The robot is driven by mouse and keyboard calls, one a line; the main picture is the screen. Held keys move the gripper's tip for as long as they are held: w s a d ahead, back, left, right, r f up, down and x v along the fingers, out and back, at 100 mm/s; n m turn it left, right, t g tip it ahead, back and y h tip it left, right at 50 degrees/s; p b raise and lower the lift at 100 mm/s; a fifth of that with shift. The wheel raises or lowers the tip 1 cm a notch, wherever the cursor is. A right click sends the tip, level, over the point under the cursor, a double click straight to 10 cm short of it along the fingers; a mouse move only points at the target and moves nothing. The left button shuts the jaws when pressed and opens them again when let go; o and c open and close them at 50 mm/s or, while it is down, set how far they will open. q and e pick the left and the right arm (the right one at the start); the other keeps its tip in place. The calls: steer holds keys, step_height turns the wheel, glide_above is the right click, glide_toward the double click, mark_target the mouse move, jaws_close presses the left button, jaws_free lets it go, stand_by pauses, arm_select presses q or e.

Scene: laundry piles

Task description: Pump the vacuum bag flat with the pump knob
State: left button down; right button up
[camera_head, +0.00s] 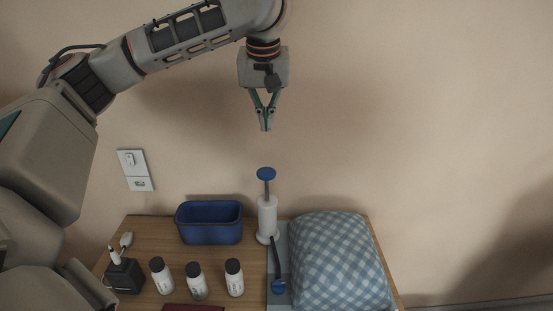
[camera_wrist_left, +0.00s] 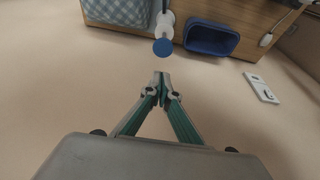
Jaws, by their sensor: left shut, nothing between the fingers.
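The white pump (camera_head: 268,217) stands upright on the wooden table, with its blue knob (camera_head: 266,174) raised on a grey rod. A dark hose (camera_head: 277,262) runs from the pump to a blue valve (camera_head: 278,287) beside the puffed-up, blue checked vacuum bag (camera_head: 338,262). My left gripper (camera_head: 266,128) is shut and empty, pointing down above the knob with a gap between them. In the left wrist view the knob (camera_wrist_left: 162,47) lies just beyond my shut fingertips (camera_wrist_left: 161,74), not touching. My right gripper is not in view.
A blue bin (camera_head: 209,238) stands left of the pump. A wall socket (camera_head: 135,170) is behind. The air around the knob is clear.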

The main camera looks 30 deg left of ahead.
arm_select(q)
steer(key=shift+s, duration=0.2)
glide_above(267, 191)
step_height(267, 191, down, 12)
steer(key=shift+s+r, duration=0.1)
steer(key=shift+f, duration=0.9)
steer(key=shift+f, duration=0.1)
step_height(267, 191, down, 8)
steer(key=shift+d, duration=0.1)
stand_by(0.4)
